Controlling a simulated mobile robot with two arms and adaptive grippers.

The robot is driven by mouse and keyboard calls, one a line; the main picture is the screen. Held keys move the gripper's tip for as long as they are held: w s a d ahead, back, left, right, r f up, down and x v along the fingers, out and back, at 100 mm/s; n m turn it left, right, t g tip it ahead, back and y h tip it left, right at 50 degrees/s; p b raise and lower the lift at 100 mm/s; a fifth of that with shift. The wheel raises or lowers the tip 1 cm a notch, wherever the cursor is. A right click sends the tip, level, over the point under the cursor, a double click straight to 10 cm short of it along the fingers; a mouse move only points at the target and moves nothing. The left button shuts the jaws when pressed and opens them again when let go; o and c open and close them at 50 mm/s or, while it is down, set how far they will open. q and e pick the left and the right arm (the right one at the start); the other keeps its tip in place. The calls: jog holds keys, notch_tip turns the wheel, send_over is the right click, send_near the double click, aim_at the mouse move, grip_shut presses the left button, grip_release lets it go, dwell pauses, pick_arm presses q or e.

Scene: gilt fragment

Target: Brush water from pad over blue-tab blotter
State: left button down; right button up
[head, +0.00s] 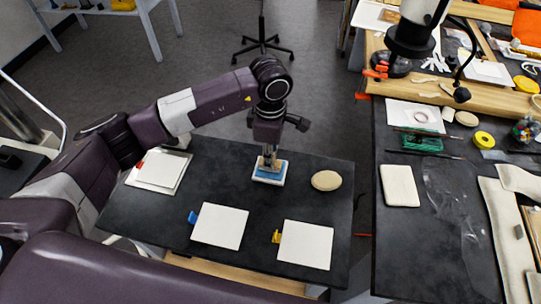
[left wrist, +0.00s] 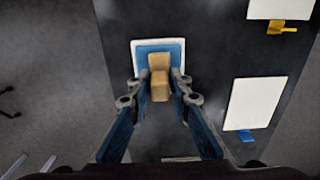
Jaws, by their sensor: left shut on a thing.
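My left gripper (head: 269,160) is shut on a tan, block-like brush (left wrist: 160,82), whose handle sits between the two fingers in the left wrist view. The brush is over the blue water pad (head: 262,174) in its white tray (head: 268,182); I cannot tell whether its tip touches the pad. The pad also shows in the left wrist view (left wrist: 143,58). The blue-tab blotter (head: 219,226) is a white square lying flat at the front of the dark table, its blue tab (head: 193,217) at its left edge. My right gripper is not in view.
A yellow-tab white blotter (head: 305,245) lies right of the blue-tab one. A stacked white sheet with a red tab (head: 158,172) is at the table's left. A tan oval (head: 326,181) lies right of the pad. A cluttered bench (head: 425,240) stands at the right across a gap.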

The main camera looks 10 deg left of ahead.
pick_arm(q)
jog(key=shift+r+p, duration=1.3)
jog(key=shift+r, duration=2.2)
jog(key=shift+a+r+m, duration=0.1)
jog(key=shift+a+m, duration=0.15)
jog(key=shift+m, duration=0.05)
jog(key=s+a+r+m+b, duration=0.2)
jog(key=s+a+m, duration=0.2)
jog(key=s+m, duration=0.3)
jog(key=s+a+r+m+b, duration=0.1)
jog(key=s+a+r+m, duration=0.1)
jog(key=s+a+m, duration=0.2)
jog(key=shift+s+r+m+b, duration=0.15)
jog(key=shift+s+m+b, duration=0.25)
jog(key=shift+s+m, duration=1.95)
jog(key=shift+w+m, duration=0.85)
jog(key=shift+w, duration=0.05)
